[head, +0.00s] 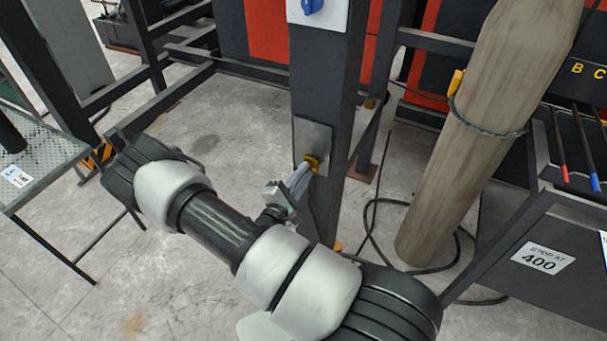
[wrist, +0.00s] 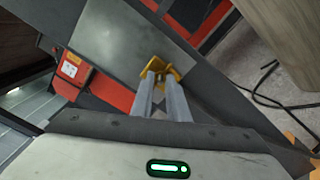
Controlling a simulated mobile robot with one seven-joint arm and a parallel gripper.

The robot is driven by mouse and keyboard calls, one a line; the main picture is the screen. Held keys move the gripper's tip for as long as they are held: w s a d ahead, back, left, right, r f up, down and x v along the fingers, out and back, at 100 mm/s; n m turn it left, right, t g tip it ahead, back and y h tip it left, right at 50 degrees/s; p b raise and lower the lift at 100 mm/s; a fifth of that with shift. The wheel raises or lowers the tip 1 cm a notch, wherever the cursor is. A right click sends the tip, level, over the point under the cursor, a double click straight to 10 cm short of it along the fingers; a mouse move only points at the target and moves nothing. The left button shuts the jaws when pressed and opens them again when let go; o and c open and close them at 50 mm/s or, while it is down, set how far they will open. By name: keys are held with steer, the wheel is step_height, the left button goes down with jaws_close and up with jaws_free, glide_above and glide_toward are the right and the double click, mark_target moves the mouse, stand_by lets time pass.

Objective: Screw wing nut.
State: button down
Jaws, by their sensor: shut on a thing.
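The wing nut (head: 312,161) is yellow and sits low on a grey metal plate (head: 313,136) fixed to a dark upright post (head: 324,75). In the wrist view the yellow wing nut (wrist: 173,72) shows at the tips of my gripper, its wings spread to both sides, against the plate (wrist: 130,45). My gripper (head: 306,169) reaches in from the lower left, its two pale fingers (wrist: 163,82) close together and shut on the wing nut. The fingertips hide the middle of the nut, and any stud behind it is hidden.
A blue knob (head: 312,6) on a white plate is higher on the post. A thick wooden pole (head: 480,130) leans to the right, with a black cable (head: 385,262) on the floor nearby. A perforated table (head: 40,165) stands at the left, and a dark cabinet (head: 550,255) at the right.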

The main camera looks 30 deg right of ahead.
stand_by(0.4)
steer(key=c, duration=1.7)
jaws_free()
steer(key=shift+s+a, duration=0.1)
steer(key=v, duration=1.7)
steer(key=shift+s+a, duration=0.1)
